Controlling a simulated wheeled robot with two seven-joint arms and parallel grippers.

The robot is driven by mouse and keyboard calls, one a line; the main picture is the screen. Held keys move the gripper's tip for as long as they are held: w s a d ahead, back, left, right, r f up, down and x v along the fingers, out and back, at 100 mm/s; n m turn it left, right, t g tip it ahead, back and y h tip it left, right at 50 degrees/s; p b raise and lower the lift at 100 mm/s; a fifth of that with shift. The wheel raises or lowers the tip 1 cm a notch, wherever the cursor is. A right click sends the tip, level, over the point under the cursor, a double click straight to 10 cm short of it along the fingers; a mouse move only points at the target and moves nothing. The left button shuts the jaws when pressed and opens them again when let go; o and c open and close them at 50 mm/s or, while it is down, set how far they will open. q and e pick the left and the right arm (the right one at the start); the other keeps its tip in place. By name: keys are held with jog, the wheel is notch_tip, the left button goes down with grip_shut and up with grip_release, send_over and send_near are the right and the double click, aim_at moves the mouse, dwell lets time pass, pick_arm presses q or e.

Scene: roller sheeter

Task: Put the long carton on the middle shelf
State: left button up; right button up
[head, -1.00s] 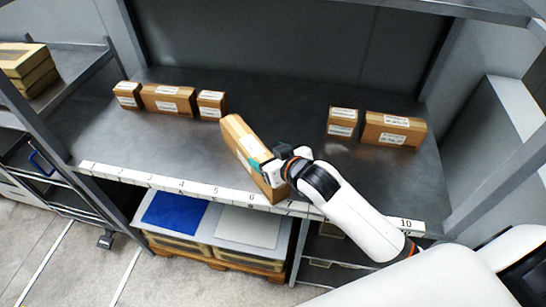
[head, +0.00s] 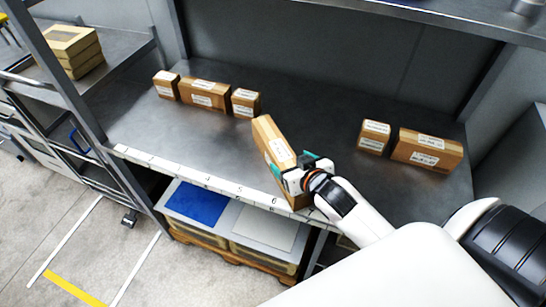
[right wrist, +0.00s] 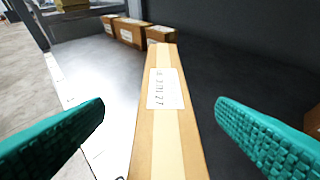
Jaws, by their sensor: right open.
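The long carton (head: 268,138) is brown with a white label. It lies on the middle shelf (head: 205,135), its long side running from the front edge toward the back at a slant. Its near end is at the numbered front strip, partly hidden by my gripper; I cannot tell whether it overhangs. My right gripper (head: 293,173) is open, with its teal fingers on either side of the carton near its front end. In the right wrist view the carton (right wrist: 163,130) runs between the spread fingers, with visible gaps on both sides. My left gripper is not in view.
Brown boxes stand in a row at the back left (head: 204,94). A small box (head: 374,137) and a longer box (head: 427,149) stand at the right. Bare shelf lies between these groups. An upper shelf (head: 440,18) hangs above; a post (head: 65,80) stands at left.

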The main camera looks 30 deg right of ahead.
aim_at(282, 152)
jog(key=x, duration=0.4)
jog(key=shift+w, duration=0.1)
jog(key=x, duration=0.1)
jog(key=p+x, duration=0.1)
jog(key=x, duration=0.1)
jog(key=p+x, duration=0.1)
jog(key=shift+w+d, duration=0.25)
jog(key=shift+d, duration=0.05)
jog(key=shift+w+f, duration=0.3)
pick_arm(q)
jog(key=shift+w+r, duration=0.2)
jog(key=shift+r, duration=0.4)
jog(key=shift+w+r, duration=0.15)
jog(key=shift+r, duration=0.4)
